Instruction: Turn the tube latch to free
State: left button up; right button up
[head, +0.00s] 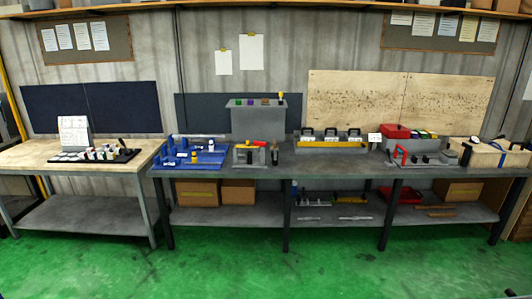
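I cannot tell for sure which part is the tube latch; everything is small and far off. A blue fixture (190,158) with several short blue cylinders sits on the left part of the long grey bench. To its right stands a grey fixture (242,156) with a red-and-yellow part (258,144) on top. Farther right, a grey fixture (424,160) carries a red handle (401,153) and dark upright parts. Neither of my grippers shows in the head view, so nothing here is seen held or touched.
The grey bench (330,160) also bears a tall grey box (258,122), a yellow-fronted rack (331,144) and a red case (396,131). A wooden-topped table (40,155) stands left. Cardboard boxes (198,191) sit on the lower shelf. The green floor (230,272) in front is clear.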

aim_at(258, 144)
jog(key=i+j, duration=0.15)
jog(key=i, duration=0.8)
jog(key=i+j, duration=0.15)
jog(key=i, duration=0.75)
jog(key=i+l+u, duration=0.2)
jog(key=i, duration=0.8)
jog(key=j, duration=0.1)
